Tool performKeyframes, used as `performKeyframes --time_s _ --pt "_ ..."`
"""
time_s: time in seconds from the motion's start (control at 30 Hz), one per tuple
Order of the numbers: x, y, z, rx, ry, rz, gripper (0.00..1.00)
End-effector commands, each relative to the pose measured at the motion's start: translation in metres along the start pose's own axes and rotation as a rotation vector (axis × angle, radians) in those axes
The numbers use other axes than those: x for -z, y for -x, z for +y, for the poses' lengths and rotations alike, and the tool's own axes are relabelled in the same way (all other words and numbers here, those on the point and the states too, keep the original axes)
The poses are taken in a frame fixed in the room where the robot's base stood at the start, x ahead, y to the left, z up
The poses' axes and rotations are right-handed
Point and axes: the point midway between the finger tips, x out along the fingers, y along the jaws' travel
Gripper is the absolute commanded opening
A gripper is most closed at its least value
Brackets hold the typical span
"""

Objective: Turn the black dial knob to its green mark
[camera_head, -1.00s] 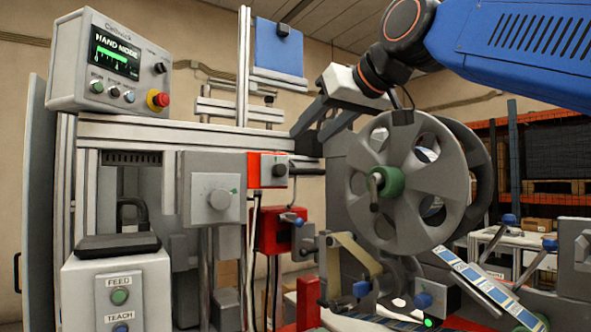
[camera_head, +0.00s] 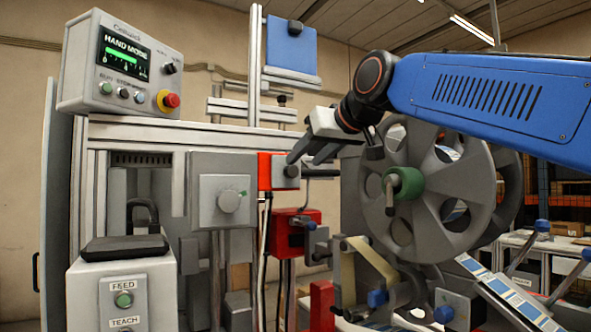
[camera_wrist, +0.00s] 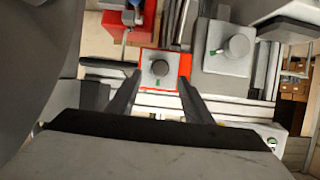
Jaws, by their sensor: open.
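The small black dial knob (camera_head: 291,171) sits on a grey plate with a red surround (camera_head: 264,172), left of the big reel. In the wrist view the knob (camera_wrist: 160,68) looks dark grey, and a small green mark shows beside it on the plate. My gripper (camera_head: 304,158) is open and empty, with its dark fingers just in front of the plate, close to the knob. In the wrist view my gripper (camera_wrist: 159,80) has one finger on each side of the plate. The knob lies between the fingertip lines, and no contact shows.
A larger grey knob (camera_head: 229,201) on a grey box stands just left. The grey reel (camera_head: 455,195) with a green hub (camera_head: 408,182) is close on the right. A control panel (camera_head: 125,70) with a red stop button is upper left. A red box (camera_head: 288,233) hangs below.

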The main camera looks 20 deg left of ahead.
Motion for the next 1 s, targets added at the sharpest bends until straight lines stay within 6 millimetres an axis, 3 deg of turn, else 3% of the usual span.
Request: performKeyframes --time_s 0.2,0.4,0.83,1.0 --pt "-0.001 -0.038 0.000 0.000 0.000 -0.002 0.46" --pt "0.000 -0.059 0.000 0.000 -0.001 0.000 0.46" --pt "0.000 -0.067 0.000 0.000 -0.001 0.000 0.46" --pt "0.000 -0.066 0.000 0.000 -0.001 0.000 0.05"
